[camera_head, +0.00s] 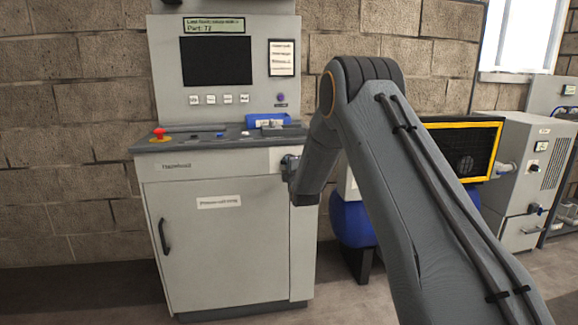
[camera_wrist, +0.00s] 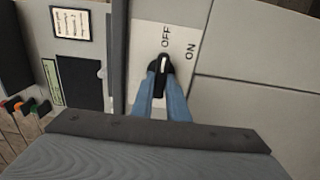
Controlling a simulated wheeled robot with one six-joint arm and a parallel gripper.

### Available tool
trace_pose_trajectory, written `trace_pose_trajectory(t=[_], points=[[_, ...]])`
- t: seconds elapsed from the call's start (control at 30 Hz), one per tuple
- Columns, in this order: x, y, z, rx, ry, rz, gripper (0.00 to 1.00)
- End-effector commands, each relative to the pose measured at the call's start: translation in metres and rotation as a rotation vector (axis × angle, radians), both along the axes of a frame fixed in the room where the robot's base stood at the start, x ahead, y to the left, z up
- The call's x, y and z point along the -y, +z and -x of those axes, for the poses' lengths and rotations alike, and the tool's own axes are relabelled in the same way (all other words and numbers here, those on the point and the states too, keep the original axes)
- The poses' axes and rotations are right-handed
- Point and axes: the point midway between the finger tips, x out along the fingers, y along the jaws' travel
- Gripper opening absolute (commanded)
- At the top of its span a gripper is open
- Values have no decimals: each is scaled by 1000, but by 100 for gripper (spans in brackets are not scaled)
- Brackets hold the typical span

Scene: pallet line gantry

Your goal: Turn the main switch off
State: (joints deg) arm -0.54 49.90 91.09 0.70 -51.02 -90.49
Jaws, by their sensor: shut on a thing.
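The main switch is a black rotary knob (camera_wrist: 162,66) with a white mark, on a pale plate (camera_wrist: 146,48) labelled OFF and ON. In the wrist view the white mark points at OFF; ON lies to its right. My gripper (camera_wrist: 163,84) is shut on the knob, one blue finger on each side. In the head view the plate (camera_head: 276,158) is at the right of the grey cabinet's front, just below its worktop. My wrist covers the knob there, and the fingers are hidden.
The grey cabinet (camera_head: 220,245) has a dark screen (camera_head: 216,61), a red emergency button (camera_head: 159,134) and a blue tray (camera_head: 268,120) above its door. A blue tank (camera_head: 352,222) and a yellow-framed dark panel (camera_head: 465,150) stand to the right. Floor in front of the cabinet is clear.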

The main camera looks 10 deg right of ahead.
Motion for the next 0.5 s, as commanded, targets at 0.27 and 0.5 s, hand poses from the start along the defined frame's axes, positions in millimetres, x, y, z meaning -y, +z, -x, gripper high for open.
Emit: trace_pose_trajectory(t=[0.27, 0.5], points=[[0, -1, 0, -2, 1, 16, 0], [0, -1, 0, -2, 1, 16, 16]])
